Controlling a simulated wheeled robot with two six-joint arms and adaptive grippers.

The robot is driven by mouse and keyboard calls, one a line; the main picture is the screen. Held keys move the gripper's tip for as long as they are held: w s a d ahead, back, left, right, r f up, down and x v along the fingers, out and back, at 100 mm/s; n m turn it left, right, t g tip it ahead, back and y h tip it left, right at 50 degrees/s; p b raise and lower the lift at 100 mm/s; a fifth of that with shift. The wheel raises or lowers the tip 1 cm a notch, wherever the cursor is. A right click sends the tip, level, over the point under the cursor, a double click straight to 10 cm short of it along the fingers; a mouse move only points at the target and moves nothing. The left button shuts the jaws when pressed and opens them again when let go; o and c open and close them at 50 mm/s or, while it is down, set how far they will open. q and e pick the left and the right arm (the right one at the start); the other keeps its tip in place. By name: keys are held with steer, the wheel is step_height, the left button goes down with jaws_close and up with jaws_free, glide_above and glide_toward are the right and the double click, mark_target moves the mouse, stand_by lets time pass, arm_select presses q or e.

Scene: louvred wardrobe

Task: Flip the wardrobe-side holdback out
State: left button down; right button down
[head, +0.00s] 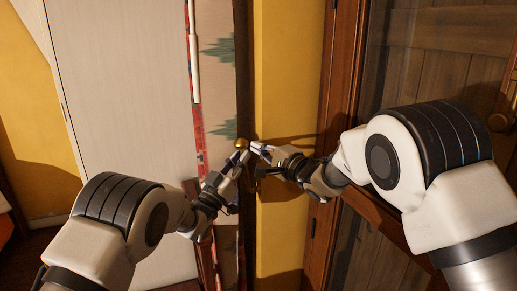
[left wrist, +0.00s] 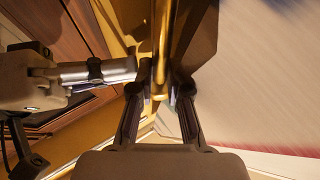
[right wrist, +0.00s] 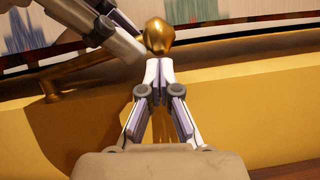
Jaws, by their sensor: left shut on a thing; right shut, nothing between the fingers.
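The holdback is a brass piece with a rounded golden end (head: 241,144) on the dark strip between the wardrobe and the yellow wall. In the left wrist view its shiny brass bar (left wrist: 161,40) runs between the fingers. My left gripper (left wrist: 161,88) is shut on it; in the head view this gripper (head: 237,160) comes up from below left. My right gripper (right wrist: 159,68) is shut and empty. Its fingertips lie just below the golden knob (right wrist: 165,37) in the right wrist view; I cannot tell whether they touch it. My grippers hide part of the holdback.
The pale wardrobe panel (head: 125,110) stands at left, with a patterned curtain (head: 217,75) beside it. A strip of yellow wall (head: 285,70) lies right of the dark strip. A brown wooden door (head: 430,70) is at right, behind my right arm. My two grippers are very close together.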

steer(key=shift+w+a, duration=0.1)
steer(key=shift+a, duration=0.2)
arm_select(q)
steer(key=shift+s+d+r, duration=0.15)
steer(key=shift+s+d, duration=0.05)
steer(key=shift+d, duration=0.1)
arm_select(e)
steer(key=shift+s+a+r+n, duration=0.1)
steer(key=shift+s+a+n, duration=0.1)
steer(key=shift+a, duration=0.25)
steer(key=shift+s+a+r+n, duration=0.1)
steer(key=shift+a+n, duration=0.1)
steer(key=shift+a, duration=0.25)
arm_select(q)
steer(key=c, duration=1.1)
jaws_free()
steer(key=shift+h, duration=0.3)
steer(key=shift+c, duration=0.2)
steer(key=shift+w+a, duration=0.1)
steer(key=shift+a, duration=0.1)
arm_select(e)
steer(key=shift+w+f, duration=0.1)
arm_select(q)
steer(key=shift+w+a, duration=0.1)
steer(key=shift+a, duration=0.05)
arm_select(e)
steer(key=shift+w+f, duration=0.1)
